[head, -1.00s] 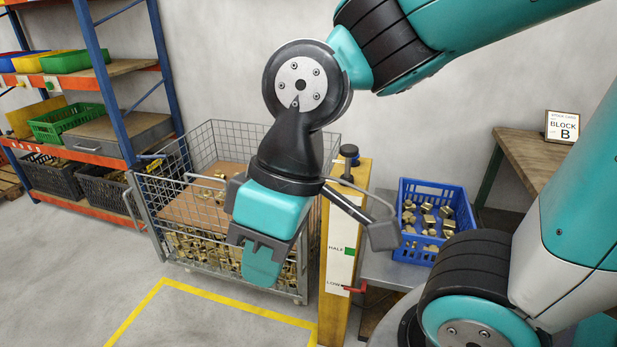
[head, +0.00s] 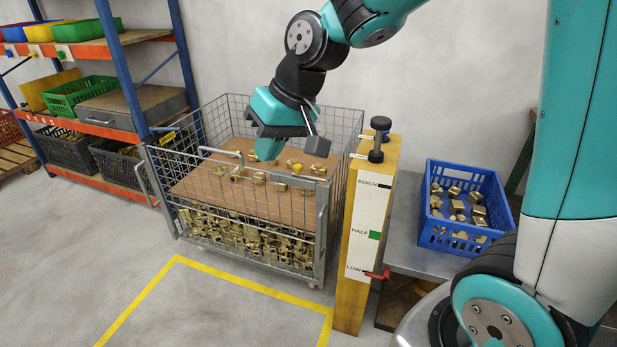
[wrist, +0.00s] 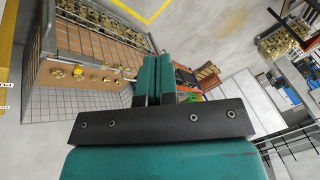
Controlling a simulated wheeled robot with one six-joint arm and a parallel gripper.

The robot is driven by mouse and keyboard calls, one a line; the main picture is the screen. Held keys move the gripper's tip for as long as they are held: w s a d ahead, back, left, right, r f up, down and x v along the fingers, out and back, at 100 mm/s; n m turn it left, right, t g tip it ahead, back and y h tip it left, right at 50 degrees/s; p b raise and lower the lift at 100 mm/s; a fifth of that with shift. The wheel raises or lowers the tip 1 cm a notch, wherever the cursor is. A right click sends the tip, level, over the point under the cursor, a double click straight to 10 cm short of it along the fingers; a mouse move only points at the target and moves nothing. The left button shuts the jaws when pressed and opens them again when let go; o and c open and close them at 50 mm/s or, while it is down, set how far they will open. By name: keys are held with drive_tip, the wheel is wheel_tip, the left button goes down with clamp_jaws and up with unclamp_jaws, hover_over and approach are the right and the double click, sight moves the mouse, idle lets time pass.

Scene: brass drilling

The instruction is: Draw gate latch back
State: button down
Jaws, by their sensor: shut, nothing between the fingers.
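The wire cage trolley (head: 216,205) has a mesh front gate with a grey top rail and a grey upright handle (head: 322,212) at its right end. I cannot pick out the gate latch for certain. A small yellow piece (head: 297,168) shows near the rail, among brass parts. My gripper (head: 268,152) is shut and empty, fingers pointing down, over the cage behind the front rail. In the wrist view my shut fingers (wrist: 155,80) show with the cage (wrist: 85,50) to their left.
A yellow post (head: 352,285) with a BENCH, HALF, LOW scale and red pointer (head: 378,274) stands right of the cage. A blue crate (head: 462,246) of brass parts sits on a grey bench. Shelving (head: 130,80) stands at left. Floor in front is clear.

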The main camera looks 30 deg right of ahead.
drive_tip(key=w+d+f+m+t+h+b, duration=0.1)
drive_tip(key=w+d+f+m+t+b, duration=0.1)
drive_tip(key=w+d+f, duration=0.7)
drive_tip(key=w+d+f+m+t+h+b, duration=0.2)
drive_tip(key=w+d+f+m+b, duration=0.2)
drive_tip(key=w+d+f, duration=0.5)
drive_tip(key=w+d+m, duration=0.2)
drive_tip(key=d, duration=0.5)
drive_tip(key=shift+f+m, duration=0.15)
drive_tip(key=shift+m, duration=0.15)
drive_tip(key=x, duration=1)
